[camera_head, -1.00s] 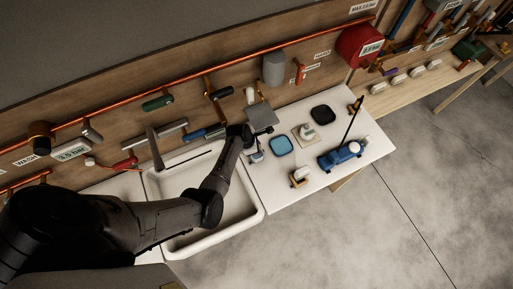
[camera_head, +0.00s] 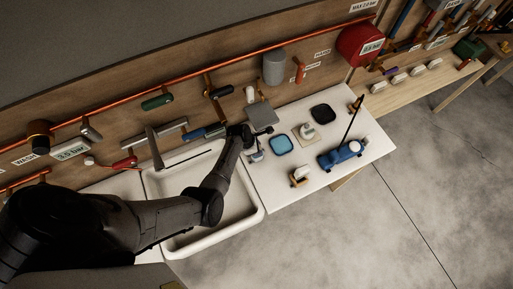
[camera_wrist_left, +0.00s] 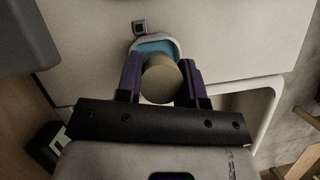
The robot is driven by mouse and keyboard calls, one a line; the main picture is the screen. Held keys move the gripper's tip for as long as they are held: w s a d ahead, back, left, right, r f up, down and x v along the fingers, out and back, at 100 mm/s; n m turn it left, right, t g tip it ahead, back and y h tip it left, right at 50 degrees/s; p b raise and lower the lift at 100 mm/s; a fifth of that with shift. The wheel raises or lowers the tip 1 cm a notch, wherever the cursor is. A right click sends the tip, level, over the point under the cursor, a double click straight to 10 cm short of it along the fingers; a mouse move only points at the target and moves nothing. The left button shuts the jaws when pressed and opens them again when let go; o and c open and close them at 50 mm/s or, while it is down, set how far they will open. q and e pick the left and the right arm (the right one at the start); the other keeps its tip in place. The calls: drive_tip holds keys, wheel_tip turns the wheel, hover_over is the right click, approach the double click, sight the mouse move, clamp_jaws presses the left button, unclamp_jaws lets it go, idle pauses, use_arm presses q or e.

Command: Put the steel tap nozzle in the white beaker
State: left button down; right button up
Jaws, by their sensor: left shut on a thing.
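In the head view my left gripper (camera_head: 262,134) is over the white counter, just right of the sink. In the left wrist view its two dark purple fingers (camera_wrist_left: 160,80) are shut on a short cylinder (camera_wrist_left: 161,79) with a dull grey-gold round end. This may be the steel tap nozzle; its steel finish is not clear here. Small white items stand on the counter: one on a pale square base (camera_head: 306,131) and one beside a wooden piece (camera_head: 299,175). I cannot tell which is the white beaker. My right gripper is not in view.
A teal square dish (camera_head: 281,145) lies right of the gripper and a black dish (camera_head: 322,114) behind it. A blue tool (camera_head: 342,156) with a thin upright rod stands farther right. The white sink (camera_head: 182,178) lies left, partly behind my arm. A copper pipe (camera_head: 220,65) runs along the wall.

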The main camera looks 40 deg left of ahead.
use_arm(q)
drive_tip(key=c, duration=0.7)
unclamp_jaws()
drive_tip(key=shift+o, duration=0.2)
drive_tip(key=shift+r, duration=0.1)
drive_tip(key=shift+s+a+r, duration=0.1)
drive_tip(key=shift+r, duration=0.1)
drive_tip(key=s+a+b, duration=0.1)
drive_tip(key=s+a, duration=0.7)
drive_tip(key=s, duration=0.1)
drive_tip(key=shift+s+r, duration=0.2)
